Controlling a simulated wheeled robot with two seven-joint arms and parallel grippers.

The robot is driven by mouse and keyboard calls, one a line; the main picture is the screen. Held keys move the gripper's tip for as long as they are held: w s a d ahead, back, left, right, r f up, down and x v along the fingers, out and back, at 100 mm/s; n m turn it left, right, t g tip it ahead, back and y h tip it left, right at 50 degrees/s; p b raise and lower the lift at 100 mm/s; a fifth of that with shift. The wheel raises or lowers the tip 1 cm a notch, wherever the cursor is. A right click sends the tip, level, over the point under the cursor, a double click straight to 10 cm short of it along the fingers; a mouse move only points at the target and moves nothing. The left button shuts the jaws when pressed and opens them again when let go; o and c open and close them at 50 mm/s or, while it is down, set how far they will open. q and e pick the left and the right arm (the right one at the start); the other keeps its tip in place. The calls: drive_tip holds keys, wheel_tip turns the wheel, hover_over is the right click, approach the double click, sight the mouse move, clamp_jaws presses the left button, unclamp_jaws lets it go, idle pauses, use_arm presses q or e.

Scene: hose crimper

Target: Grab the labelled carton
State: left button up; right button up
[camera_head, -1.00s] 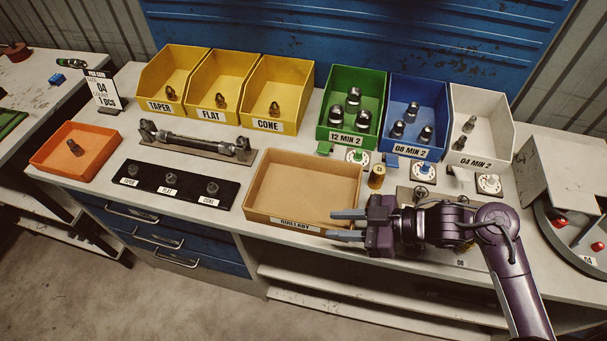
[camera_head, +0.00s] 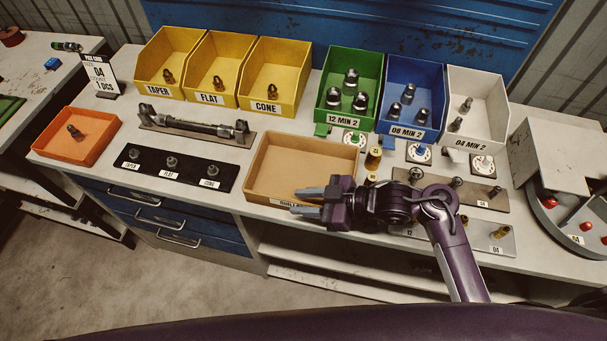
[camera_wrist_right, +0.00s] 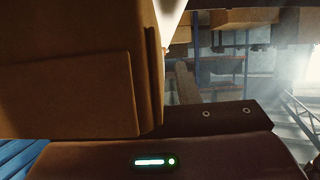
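The labelled carton is an open, shallow brown carton (camera_head: 300,160) on the bench, with a partly covered white label (camera_head: 284,204) on its front. My right gripper (camera_head: 306,200) is at the front right part of the carton, fingers pointing left. The fingers are apart, the upper one overlapping the carton's front edge in the picture; whether they touch it I cannot tell. In the right wrist view a large brown cardboard surface (camera_wrist_right: 70,80) fills the upper left, close to the camera. My left gripper is not in view.
Behind stand yellow bins (camera_head: 217,68), a green bin (camera_head: 350,87), a blue bin (camera_head: 412,97) and a white bin (camera_head: 478,104). An orange tray (camera_head: 75,135) and black fitting strip (camera_head: 180,170) lie left. A brass cylinder (camera_head: 374,158) stands close right of the carton.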

clamp_jaws()
drive_tip(key=shift+r, duration=0.1)
